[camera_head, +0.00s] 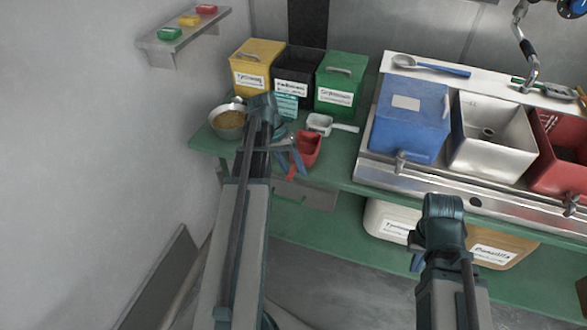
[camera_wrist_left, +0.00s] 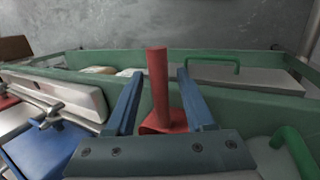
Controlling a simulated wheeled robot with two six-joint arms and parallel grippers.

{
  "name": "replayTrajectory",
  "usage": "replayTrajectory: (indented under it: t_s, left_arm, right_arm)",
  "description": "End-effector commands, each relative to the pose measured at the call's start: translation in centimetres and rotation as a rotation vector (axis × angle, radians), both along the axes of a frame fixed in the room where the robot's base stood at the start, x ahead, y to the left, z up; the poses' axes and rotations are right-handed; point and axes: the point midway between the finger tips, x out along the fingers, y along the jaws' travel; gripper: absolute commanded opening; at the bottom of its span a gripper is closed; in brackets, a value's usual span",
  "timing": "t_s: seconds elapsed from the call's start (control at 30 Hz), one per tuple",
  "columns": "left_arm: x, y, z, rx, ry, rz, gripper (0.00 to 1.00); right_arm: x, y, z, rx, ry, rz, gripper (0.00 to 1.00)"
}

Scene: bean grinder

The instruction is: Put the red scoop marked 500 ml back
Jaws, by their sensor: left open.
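The red scoop (camera_head: 308,148) sits at the front edge of the green worktop, with its handle pointing toward me over the edge. Any marking on it is not readable. My left gripper (camera_head: 291,160) is open at the scoop's handle. In the left wrist view, the upright red handle (camera_wrist_left: 158,80) stands between the two spread blue fingers, with a gap on each side. The scoop's cup (camera_wrist_left: 163,124) is partly hidden behind the gripper body. My right gripper (camera_head: 418,258) hangs in front of the lower shelf, its fingers mostly hidden by its wrist.
A white scoop (camera_head: 320,122) lies just behind the red one. A bowl of grain (camera_head: 228,120) stands left. Yellow (camera_head: 254,66), black (camera_head: 296,72) and green (camera_head: 339,85) bins stand behind. The sink unit with a blue box (camera_head: 410,120) is right. A wall shelf (camera_head: 180,36) holds small coloured blocks.

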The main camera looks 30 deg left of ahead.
Motion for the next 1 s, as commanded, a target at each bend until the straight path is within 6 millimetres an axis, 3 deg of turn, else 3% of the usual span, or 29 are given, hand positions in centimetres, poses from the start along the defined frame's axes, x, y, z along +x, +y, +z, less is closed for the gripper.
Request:
replayTrajectory:
  t_s: [0.37,1.0]
  left_arm:
    - [0.0,0.6,1.8,0.000,0.000,0.000,0.54]
    - [-0.1,4.7,10.6,0.000,0.000,0.000,0.54]
  right_arm:
    - [0.0,0.0,1.8,0.000,0.000,0.000,0.00]
    - [0.0,0.0,10.7,0.000,0.000,0.000,0.00]
